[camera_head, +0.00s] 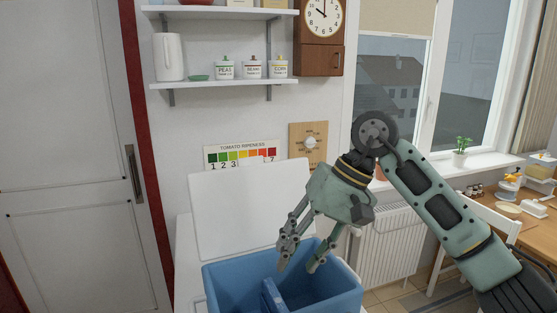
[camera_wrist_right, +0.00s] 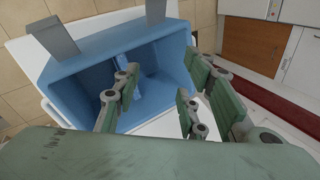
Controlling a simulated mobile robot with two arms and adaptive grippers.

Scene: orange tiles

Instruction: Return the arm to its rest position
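My right arm comes in from the right in the head view. Its gripper (camera_head: 301,262) hangs over a blue open-topped box (camera_head: 228,284), fingers pointing down. The fingers are spread with a gap between them, and nothing shows between them. In the right wrist view, the fingers of my right gripper (camera_wrist_right: 165,95) stand apart in front of the blue box (camera_wrist_right: 70,75). A blue divider or object stands inside the box, seen in the head view (camera_head: 271,297). My left gripper is not in view.
A white raised lid or panel (camera_head: 250,212) stands behind the box. A radiator (camera_head: 388,246) and window are to the right. A white chair (camera_head: 488,222) and a wooden table (camera_head: 538,222) with dishes stand at far right. Shelves (camera_head: 225,84) hang on the wall above.

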